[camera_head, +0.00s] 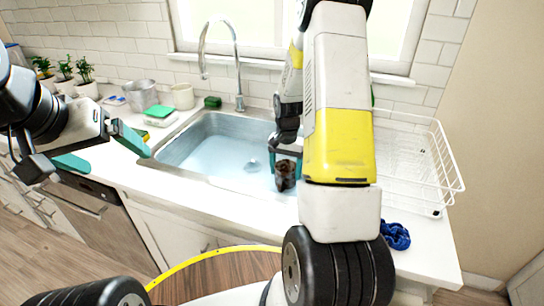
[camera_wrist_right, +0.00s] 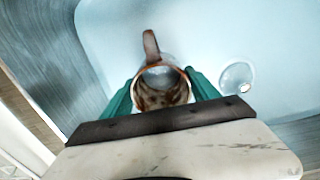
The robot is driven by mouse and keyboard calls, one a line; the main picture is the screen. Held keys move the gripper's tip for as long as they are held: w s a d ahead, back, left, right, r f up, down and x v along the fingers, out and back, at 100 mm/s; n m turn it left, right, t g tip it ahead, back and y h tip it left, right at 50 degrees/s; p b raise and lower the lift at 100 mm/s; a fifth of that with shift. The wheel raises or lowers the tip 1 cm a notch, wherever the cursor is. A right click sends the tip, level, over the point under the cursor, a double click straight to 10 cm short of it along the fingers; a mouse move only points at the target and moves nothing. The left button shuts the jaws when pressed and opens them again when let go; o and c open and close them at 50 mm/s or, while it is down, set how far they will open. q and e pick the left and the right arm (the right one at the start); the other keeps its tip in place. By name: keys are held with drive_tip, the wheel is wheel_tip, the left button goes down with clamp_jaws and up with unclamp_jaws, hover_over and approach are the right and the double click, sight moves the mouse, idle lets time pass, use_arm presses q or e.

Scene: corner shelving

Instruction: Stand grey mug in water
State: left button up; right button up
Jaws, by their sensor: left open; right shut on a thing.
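The mug (camera_head: 286,174) looks dark brown and stained on the outside rather than plain grey. In the wrist view the mug (camera_wrist_right: 161,88) is seen from above, with a brown-stained inside and its handle pointing away from the gripper. My right gripper (camera_head: 284,152) is shut on it, with a teal finger on each side, over the sink. The sink (camera_head: 185,143) holds pale blue water. I cannot tell whether the mug touches the water or the bottom. My left gripper (camera_head: 98,150) is open and empty over the counter's left front edge.
A drain (camera_wrist_right: 237,77) shows right of the mug. A tap (camera_head: 237,70) rises behind the sink. A white dish rack (camera_head: 425,165) stands right, with a blue cloth (camera_head: 396,236) in front. Pots, a green sponge (camera_head: 212,102) and plants sit behind and left.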

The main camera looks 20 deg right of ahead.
drive_tip(key=o, duration=1.7)
drive_tip(key=shift+f, duration=0.1)
drive_tip(key=s+a+r+n+t, duration=0.1)
drive_tip(key=s+a+r, duration=0.1)
drive_tip(key=r, duration=0.8)
drive_tip(key=s+a+r+n+t, duration=0.1)
drive_tip(key=s+a+r, duration=0.1)
drive_tip(key=r, duration=0.9)
drive_tip(key=s+a+r+n+t, duration=0.1)
drive_tip(key=s+a+r+n, duration=0.1)
drive_tip(key=s, duration=0.4)
drive_tip(key=s+a+r+n+t+y, duration=0.1)
drive_tip(key=s+a+r+n, duration=0.1)
drive_tip(key=s+a+r, duration=0.1)
drive_tip(key=s+a+r+n+t+y, duration=0.1)
drive_tip(key=s+a+r+n+t, duration=0.1)
drive_tip(key=s+r, duration=0.3)
drive_tip(key=shift+s+a, duration=0.3)
drive_tip(key=shift+s, duration=0.65)
drive_tip(key=shift+s+a, duration=0.25)
drive_tip(key=shift+s, duration=0.65)
